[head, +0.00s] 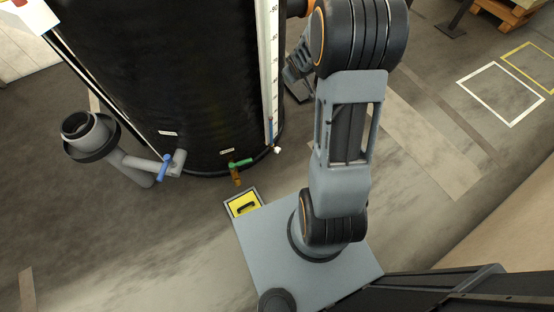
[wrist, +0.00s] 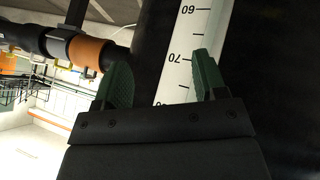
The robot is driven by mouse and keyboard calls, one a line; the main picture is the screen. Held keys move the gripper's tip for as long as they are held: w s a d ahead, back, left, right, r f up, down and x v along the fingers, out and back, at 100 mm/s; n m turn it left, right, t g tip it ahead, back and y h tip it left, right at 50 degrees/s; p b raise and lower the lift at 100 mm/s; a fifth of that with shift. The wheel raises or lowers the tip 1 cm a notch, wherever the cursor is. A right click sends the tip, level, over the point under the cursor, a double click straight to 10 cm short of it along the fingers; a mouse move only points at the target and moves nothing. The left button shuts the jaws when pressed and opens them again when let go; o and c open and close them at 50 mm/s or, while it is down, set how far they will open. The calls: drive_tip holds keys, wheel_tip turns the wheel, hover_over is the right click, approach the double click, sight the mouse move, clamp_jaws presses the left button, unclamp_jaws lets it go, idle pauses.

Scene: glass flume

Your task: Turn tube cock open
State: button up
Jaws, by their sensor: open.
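A white scale strip (head: 272,70) with a tube runs up the side of a large black tank (head: 175,60). A small white fitting (head: 277,150) sits at its foot; I cannot tell its handle position. A green-handled brass cock (head: 240,163) and a blue-handled grey valve (head: 167,163) are low on the tank. My gripper (wrist: 160,76) has its two green fingers apart and empty, in front of the scale (wrist: 185,50) near the 70 mark.
A grey pipe with an open upright end (head: 85,130) stands left of the tank.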

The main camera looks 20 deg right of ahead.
drive_tip(key=w+d+f+n+t+y+b, duration=0.1)
drive_tip(key=d+f+b, duration=0.15)
drive_tip(key=f, duration=0.65)
drive_tip(key=w+d+f+n+b, duration=0.1)
drive_tip(key=w+d+f+b, duration=0.15)
drive_tip(key=f, duration=0.75)
drive_tip(key=n+t+y+b, duration=0.25)
drive_tip(key=y+b, duration=0.45)
drive_tip(key=b, duration=0.7)
approach(279, 151)
drive_tip(key=shift+t, duration=0.45)
drive_tip(key=b+x, duration=0.1)
drive_tip(key=x, duration=0.2)
drive_tip(key=f+b+x, duration=0.1)
drive_tip(key=b+x, duration=0.1)
drive_tip(key=x, duration=0.1)
drive_tip(key=b+x, duration=0.2)
drive_tip(key=x, duration=0.2)
drive_tip(key=shift+s+d+f, duration=0.15)
drive_tip(key=shift+s+f, duration=0.05)
drive_tip(key=shift+s, duration=0.1)
drive_tip(key=shift+w+a+f+m, duration=0.1)
drive_tip(key=shift+w+a+m, duration=0.15)
drive_tip(key=shift+w, duration=0.35)
drive_tip(key=shift+c, duration=0.4)
